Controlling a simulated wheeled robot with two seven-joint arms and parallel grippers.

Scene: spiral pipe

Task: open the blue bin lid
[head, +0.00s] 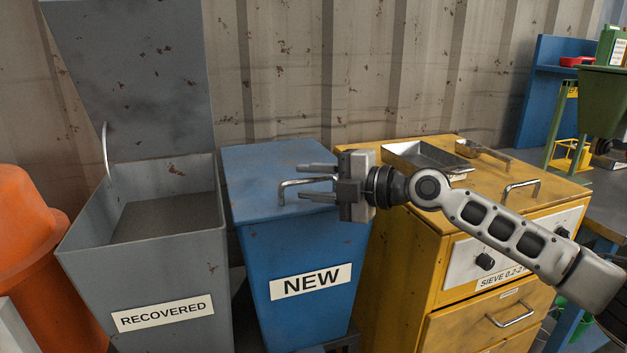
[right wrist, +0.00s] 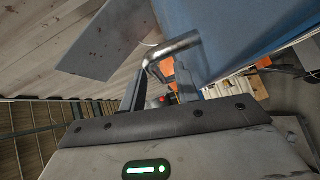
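The blue bin (head: 295,285), labelled NEW, has its lid (head: 265,165) down and shut. A bent metal handle (head: 284,190) stands on the lid near its front edge. My right gripper (head: 303,181) comes in from the right over the lid, its two fingers apart and pointing left, level with the handle. In the right wrist view the handle (right wrist: 172,52) shows at the tips of the open fingers (right wrist: 158,85). I cannot tell whether the fingers touch it. My left gripper is in neither view.
A grey bin (head: 150,270) labelled RECOVERED stands open on the left, its lid (head: 135,80) raised. A yellow cabinet (head: 400,290) with a metal tray (head: 425,158) and a scoop (head: 482,150) on top stands close on the right. A corrugated wall (head: 330,70) is behind.

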